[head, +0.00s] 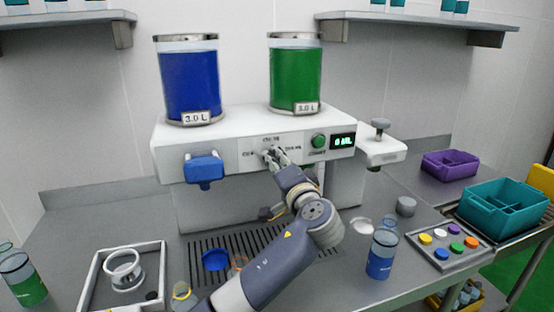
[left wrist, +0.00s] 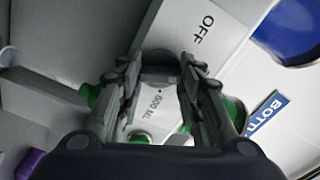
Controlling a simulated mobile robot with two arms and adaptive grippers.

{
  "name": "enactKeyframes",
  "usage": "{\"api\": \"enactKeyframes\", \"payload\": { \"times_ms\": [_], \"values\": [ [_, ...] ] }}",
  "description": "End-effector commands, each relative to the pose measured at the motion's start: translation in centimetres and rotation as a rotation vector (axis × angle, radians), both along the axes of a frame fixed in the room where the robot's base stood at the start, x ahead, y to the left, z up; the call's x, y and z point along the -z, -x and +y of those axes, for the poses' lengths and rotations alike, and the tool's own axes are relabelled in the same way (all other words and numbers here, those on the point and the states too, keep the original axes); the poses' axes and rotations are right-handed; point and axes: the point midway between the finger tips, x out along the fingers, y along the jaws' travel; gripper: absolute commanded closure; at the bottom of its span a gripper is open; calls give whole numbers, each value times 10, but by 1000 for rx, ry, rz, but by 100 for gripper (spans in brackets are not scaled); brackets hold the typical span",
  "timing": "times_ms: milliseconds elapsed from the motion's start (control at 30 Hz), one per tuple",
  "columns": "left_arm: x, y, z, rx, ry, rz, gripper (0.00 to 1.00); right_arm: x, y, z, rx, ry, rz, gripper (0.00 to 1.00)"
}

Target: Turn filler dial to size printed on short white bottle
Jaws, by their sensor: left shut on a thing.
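The filler (head: 235,135) stands at the back of the counter, with a blue tank (head: 189,82) and a green tank (head: 294,77) on top. My left gripper (head: 272,156) reaches its front panel and is shut on the filler dial. The fingers hide most of the dial in the head view. The display (head: 343,141) appears to read 0 ML. I cannot make out a short white bottle. My right gripper is not in view.
A blue bottle (head: 382,255) stands right of the arm, and a green bottle (head: 25,281) at far left. A blue lever (head: 204,169) sticks out left of the dial. A cap tray (head: 440,253), a teal bin (head: 500,215) and a purple bin (head: 449,165) are at right.

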Motion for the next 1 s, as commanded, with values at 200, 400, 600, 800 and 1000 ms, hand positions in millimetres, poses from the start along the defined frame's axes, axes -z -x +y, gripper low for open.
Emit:
{"api": "enactKeyframes", "payload": {
  "times_ms": [200,400,600,800,1000],
  "values": [
    [-2,0,-1,1,-173,58,90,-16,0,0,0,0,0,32],
    [-1,0,-1,2,-293,97,90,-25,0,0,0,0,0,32],
    [0,0,-1,2,-368,120,90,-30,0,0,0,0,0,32],
    [1,0,-1,2,-400,130,90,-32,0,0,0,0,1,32],
    [1,0,-1,2,-406,132,90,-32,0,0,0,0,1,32]
  ]
}}
